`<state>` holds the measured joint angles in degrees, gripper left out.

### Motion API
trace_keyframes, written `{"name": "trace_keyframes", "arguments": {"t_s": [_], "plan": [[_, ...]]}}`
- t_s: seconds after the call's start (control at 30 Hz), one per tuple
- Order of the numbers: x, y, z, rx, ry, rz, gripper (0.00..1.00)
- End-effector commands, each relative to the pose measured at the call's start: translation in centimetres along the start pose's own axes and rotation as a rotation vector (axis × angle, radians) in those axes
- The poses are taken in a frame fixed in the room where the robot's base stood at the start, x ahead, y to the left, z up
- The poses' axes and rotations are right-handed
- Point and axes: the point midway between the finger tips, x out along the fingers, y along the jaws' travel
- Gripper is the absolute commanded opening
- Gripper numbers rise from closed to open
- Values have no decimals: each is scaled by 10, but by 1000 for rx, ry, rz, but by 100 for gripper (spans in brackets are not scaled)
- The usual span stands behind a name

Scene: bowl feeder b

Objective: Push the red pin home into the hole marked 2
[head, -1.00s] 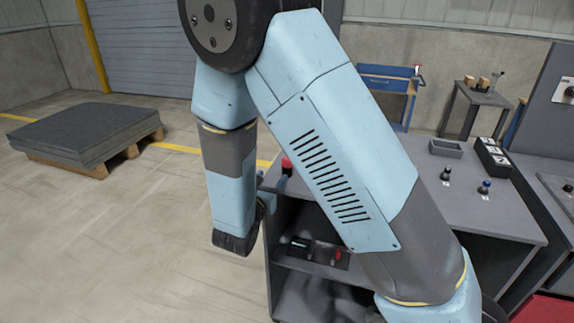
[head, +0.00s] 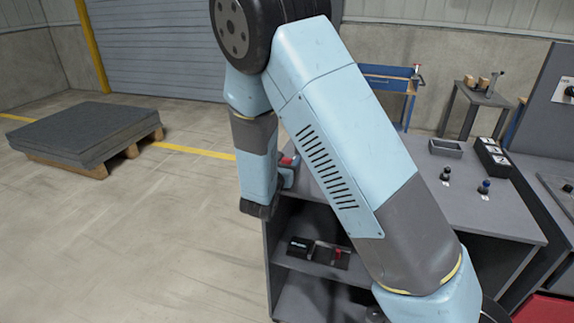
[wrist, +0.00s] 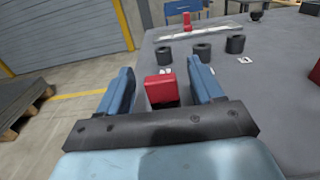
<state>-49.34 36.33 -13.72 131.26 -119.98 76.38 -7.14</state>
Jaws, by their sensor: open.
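In the wrist view my gripper (wrist: 163,90) is open, its two blue fingers level above the table edge. A red block-shaped piece (wrist: 160,88) with a dark lower part shows between the fingers, apart from both. Beyond it three black hollow cylinders (wrist: 201,51) stand in a row with small white labels, too small to read. A red upright piece (wrist: 187,20) stands farther back at a pale strip. I cannot tell which red piece is the pin. In the head view my arm hides most of the gripper, near a red piece (head: 287,161).
The grey table (head: 455,208) carries black and blue knobs (head: 484,187), an open tray (head: 446,148) and a black block with white labels (head: 492,156). Its lower shelf (head: 310,266) holds dark items. The floor at left is clear up to a pallet (head: 90,135).

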Motion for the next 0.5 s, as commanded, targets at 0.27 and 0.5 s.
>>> {"name": "trace_keyframes", "arguments": {"t_s": [0.27,0.5], "plan": [[7,0,0,-1,1,1,66],[6,0,0,-1,1,1,45]]}}
